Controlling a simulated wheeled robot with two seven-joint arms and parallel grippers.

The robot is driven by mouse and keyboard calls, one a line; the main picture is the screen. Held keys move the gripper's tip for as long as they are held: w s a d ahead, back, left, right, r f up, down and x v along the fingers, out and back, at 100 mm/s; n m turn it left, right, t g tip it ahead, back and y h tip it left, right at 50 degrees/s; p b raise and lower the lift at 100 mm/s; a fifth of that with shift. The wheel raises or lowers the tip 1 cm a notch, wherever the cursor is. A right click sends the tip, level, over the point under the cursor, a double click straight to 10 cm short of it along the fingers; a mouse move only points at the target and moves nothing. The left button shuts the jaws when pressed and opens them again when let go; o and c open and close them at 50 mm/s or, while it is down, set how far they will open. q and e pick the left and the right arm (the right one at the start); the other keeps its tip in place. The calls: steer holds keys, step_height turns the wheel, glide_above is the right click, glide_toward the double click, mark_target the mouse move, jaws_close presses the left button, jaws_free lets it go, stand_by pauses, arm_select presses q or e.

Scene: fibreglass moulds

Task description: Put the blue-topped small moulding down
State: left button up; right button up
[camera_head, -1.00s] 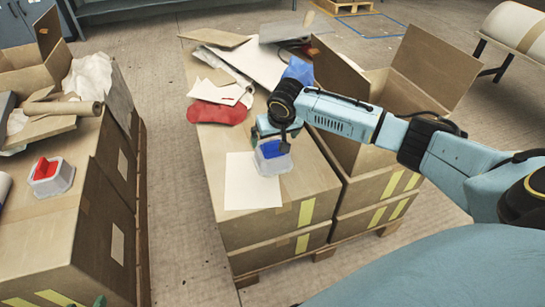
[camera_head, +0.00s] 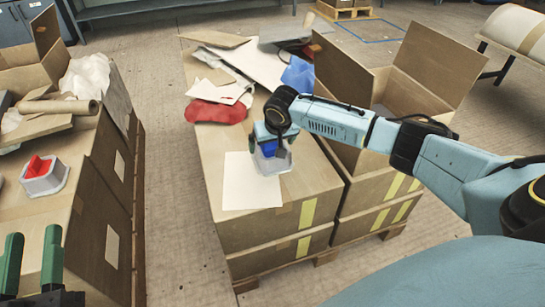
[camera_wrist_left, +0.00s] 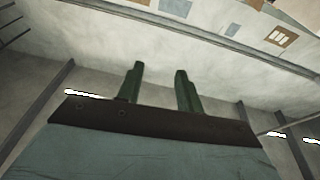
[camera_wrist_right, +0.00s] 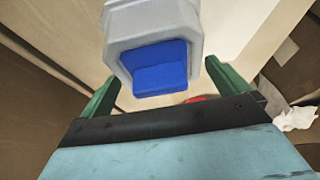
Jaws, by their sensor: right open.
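The blue-topped small moulding (camera_head: 271,163) is a pale grey tub with a blue block on top. It stands on the middle cardboard box, at the upper right corner of a white sheet (camera_head: 250,187). My right gripper (camera_wrist_right: 165,82) is open, with one finger on each side of the moulding (camera_wrist_right: 155,25) in the right wrist view; a gap shows beside the blue top. In the head view my right wrist partly covers the moulding. My left gripper (camera_head: 33,245) is open and empty at the lower left; its fingers also show in the left wrist view (camera_wrist_left: 159,75).
A red-topped moulding (camera_head: 44,178) stands on the left cardboard box (camera_head: 90,215). Red cloth (camera_head: 215,112), a blue cloth (camera_head: 298,75) and flat sheets lie behind my right gripper. An open carton (camera_head: 415,85) with raised flaps stands right of the middle box, under my right arm.

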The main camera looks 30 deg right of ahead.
steer(key=shift+w+f, duration=0.1)
steer(key=shift+f, duration=0.15)
steer(key=c, duration=1)
steer(key=shift+r, duration=0.2)
